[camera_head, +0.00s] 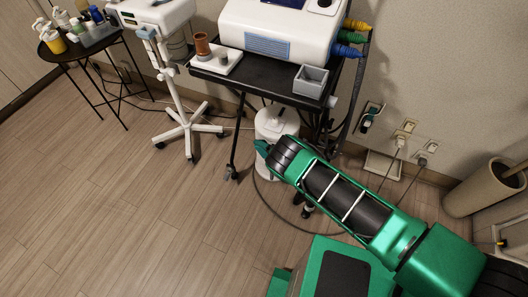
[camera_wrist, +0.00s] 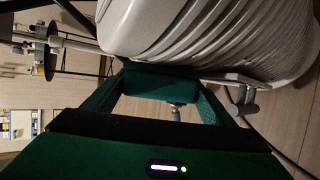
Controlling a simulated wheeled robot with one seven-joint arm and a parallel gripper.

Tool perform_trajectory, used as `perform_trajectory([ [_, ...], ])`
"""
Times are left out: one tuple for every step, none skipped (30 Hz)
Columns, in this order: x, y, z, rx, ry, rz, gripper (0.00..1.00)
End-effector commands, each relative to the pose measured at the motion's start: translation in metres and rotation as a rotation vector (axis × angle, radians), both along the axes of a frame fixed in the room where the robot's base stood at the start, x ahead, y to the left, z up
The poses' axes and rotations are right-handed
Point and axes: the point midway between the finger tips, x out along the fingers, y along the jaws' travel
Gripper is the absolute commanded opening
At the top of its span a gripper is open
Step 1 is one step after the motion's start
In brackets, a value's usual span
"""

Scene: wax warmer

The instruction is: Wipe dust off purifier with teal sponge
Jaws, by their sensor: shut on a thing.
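The white purifier (camera_head: 275,124) is an upright cylinder on the floor, partly below the black cart and partly behind my arm. In the wrist view its ribbed white side (camera_wrist: 190,35) fills the top. My gripper (camera_head: 265,150) reaches to the purifier's front left side. In the wrist view my gripper (camera_wrist: 158,95) is shut on the teal sponge (camera_wrist: 160,82), which spans between the fingers. The sponge is right at the purifier's ribbed side and appears to touch it. I cannot make out any dust on the visible surface.
A black cart (camera_head: 262,83) carrying a white machine (camera_head: 275,30) and a grey box (camera_head: 311,80) stands over the purifier. A wheeled stand (camera_head: 187,122) and a round black table (camera_head: 80,45) are left. Cables lie right. The floor (camera_head: 110,200) at left is clear.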

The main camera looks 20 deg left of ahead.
Motion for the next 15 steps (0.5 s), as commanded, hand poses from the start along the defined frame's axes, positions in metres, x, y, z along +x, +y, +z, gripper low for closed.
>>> perform_trajectory([
  [0.0,0.002,0.001,0.001,-0.002,0.001,0.56],
  [0.001,0.004,0.001,0.001,-0.002,0.001,0.56],
  [0.001,0.007,0.0,0.001,-0.002,0.001,0.56],
  [0.001,0.01,0.001,0.001,-0.002,0.001,0.56],
  [0.001,0.012,0.001,0.001,-0.002,0.001,0.56],
  [0.001,0.016,0.001,0.002,-0.002,0.001,0.56],
  [0.002,0.018,0.001,0.002,-0.001,0.002,0.56],
  [0.002,0.02,0.001,0.002,-0.001,0.002,0.56],
  [0.002,0.023,0.001,0.001,-0.001,0.002,0.56],
  [0.002,0.026,0.001,0.002,-0.001,0.002,0.56],
  [0.002,0.028,0.001,0.002,-0.001,0.002,0.56],
  [0.003,0.031,0.001,0.002,-0.002,0.001,0.56],
  [0.003,0.033,0.001,0.002,-0.003,0.002,0.56],
  [0.003,0.035,0.001,0.002,-0.003,0.002,0.56],
  [0.003,0.037,0.001,0.0,-0.003,0.002,0.56],
])
